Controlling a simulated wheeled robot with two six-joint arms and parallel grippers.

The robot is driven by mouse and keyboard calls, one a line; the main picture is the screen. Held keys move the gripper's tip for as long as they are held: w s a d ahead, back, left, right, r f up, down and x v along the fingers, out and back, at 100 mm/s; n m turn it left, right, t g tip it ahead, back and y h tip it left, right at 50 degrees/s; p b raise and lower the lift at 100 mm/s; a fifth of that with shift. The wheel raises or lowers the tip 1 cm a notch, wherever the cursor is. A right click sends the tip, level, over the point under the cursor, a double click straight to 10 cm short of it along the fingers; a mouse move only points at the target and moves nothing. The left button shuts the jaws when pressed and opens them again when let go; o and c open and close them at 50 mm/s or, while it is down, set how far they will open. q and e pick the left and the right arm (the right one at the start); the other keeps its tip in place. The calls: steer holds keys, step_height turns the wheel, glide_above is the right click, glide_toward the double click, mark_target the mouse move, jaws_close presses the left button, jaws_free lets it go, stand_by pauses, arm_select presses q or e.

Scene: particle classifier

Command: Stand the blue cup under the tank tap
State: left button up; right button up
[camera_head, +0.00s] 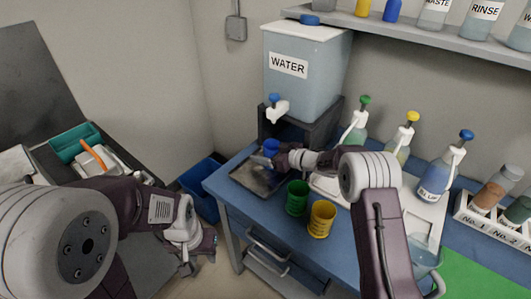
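The blue cup (271,146) is upright at the metal tray (251,181), below and slightly left of the tank tap (277,110). The white-lidded WATER tank (304,78) stands on a dark stand behind it. My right gripper (263,160) reaches in from the right, with its tip right at the front of the cup and hiding its lower part. I cannot tell whether its fingers are closed on the cup or whether the cup rests on the tray. My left gripper (206,246) hangs low at the left, away from the cup; its fingers are unclear.
A green cup (297,198) and a yellow cup (321,219) stand on the blue table (240,207) in front of my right arm. Several pump bottles (438,178) stand on a white tray at right. A blue bin (201,190) is on the floor left of the table.

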steer(key=shift+a, duration=0.1)
steer(key=shift+r, duration=0.1)
steer(key=shift+r, duration=0.15)
steer(key=p+v, duration=0.1)
steer(key=v, duration=0.8)
steer(key=shift+s+d, duration=0.15)
steer(key=shift+d, duration=0.1)
steer(key=s+d+b, duration=0.1)
steer(key=b, duration=0.6)
steer(key=shift+d+r, duration=0.1)
steer(key=shift+d, duration=0.1)
steer(key=shift+s+d+r+b, duration=0.2)
steer(key=shift+s+r+b, duration=0.1)
steer(key=shift+b, duration=0.25)
steer(key=shift+r, duration=0.15)
